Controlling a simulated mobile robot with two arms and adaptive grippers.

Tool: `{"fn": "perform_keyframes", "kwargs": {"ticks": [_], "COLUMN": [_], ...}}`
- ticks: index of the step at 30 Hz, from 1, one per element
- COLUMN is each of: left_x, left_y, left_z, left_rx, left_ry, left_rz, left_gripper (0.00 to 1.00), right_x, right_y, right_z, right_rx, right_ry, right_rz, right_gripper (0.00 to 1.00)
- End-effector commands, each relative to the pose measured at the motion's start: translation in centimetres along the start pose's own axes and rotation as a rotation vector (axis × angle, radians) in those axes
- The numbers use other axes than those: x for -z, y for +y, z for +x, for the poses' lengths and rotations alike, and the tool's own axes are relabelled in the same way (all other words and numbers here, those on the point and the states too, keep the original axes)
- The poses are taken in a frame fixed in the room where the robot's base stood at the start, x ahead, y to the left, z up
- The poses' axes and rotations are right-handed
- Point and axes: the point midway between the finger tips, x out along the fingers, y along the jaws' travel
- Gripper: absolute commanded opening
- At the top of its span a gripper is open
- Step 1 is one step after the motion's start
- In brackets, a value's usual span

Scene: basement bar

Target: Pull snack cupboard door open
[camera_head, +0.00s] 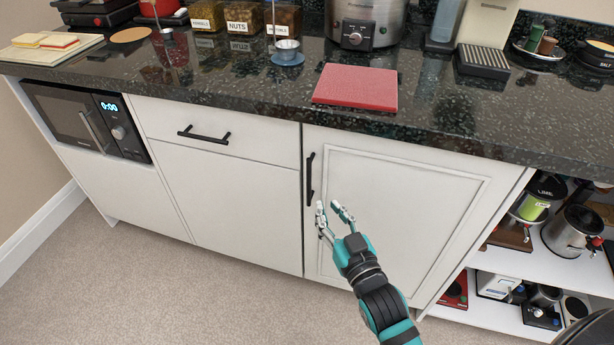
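The white snack cupboard door (400,205) is below the counter, right of the middle, and looks closed. Its black vertical handle (310,179) is near the door's left edge. My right gripper (331,208) is in front of the door, just below and to the right of the handle. Its two fingers are spread apart with nothing between them. I cannot tell how far it is from the door in depth. My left gripper is not in view.
A dark speckled counter (230,85) carries a red board (356,88), jars and appliances. A drawer with a black handle (204,135) is left of the door, beside a microwave (85,120). Open shelves (515,262) with items are at right. The carpet (190,290) in front is clear.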

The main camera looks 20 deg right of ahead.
Motion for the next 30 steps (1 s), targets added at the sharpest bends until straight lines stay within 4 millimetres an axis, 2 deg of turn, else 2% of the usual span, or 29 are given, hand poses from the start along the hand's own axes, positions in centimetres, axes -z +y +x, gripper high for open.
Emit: {"fn": "perform_keyframes", "kwargs": {"ticks": [1, 9, 15, 21, 29, 30], "left_x": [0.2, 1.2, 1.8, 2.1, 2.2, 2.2], "left_y": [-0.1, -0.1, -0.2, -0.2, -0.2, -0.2], "left_z": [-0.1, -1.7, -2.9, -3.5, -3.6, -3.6], "left_rx": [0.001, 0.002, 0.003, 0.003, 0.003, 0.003], "left_ry": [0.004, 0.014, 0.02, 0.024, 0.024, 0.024], "left_rz": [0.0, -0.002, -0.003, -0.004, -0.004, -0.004], "left_gripper": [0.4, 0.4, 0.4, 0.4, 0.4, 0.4], "right_x": [0.1, 0.0, -0.1, -0.1, -0.1, -0.1], "right_y": [0.0, -0.1, -0.1, -0.1, -0.1, -0.1], "right_z": [1.3, 7.2, 10.3, 11.6, 11.7, 11.7], "right_rx": [0.001, 0.001, 0.001, 0.001, 0.001, 0.001], "right_ry": [0.005, 0.003, 0.001, 0.0, -0.001, -0.001], "right_rz": [0.0, 0.0, 0.0, 0.001, 0.0, 0.0], "right_gripper": [0.21, 0.21, 0.21, 0.21, 0.21, 0.18]}}
